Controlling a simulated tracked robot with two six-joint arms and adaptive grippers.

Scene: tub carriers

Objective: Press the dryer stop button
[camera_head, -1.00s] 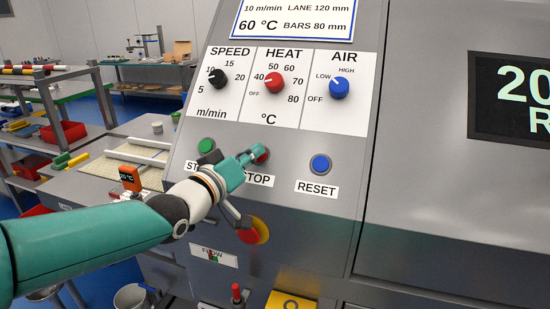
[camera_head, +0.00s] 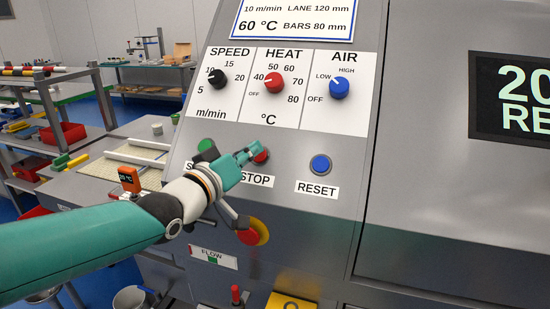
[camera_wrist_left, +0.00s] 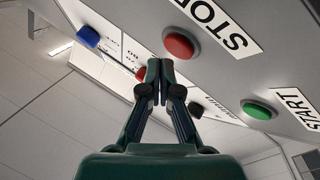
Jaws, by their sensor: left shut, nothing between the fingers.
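The red stop button (camera_head: 262,157) sits above its STOP label (camera_head: 258,181) on the sloped grey panel, partly hidden by my left gripper (camera_head: 254,149). My left gripper is shut and empty, its fingertips in front of the button in the head view. In the left wrist view the red button (camera_wrist_left: 181,45) shows clear of the closed fingertips (camera_wrist_left: 159,66), just up and right of them. I cannot tell how wide the gap is. My right gripper is in neither view.
A green start button (camera_head: 207,147) is to the left and a blue reset button (camera_head: 321,164) to the right. A red knob on a yellow disc (camera_head: 254,232) is below. Speed (camera_head: 217,79), heat (camera_head: 273,83) and air (camera_head: 339,87) knobs are above.

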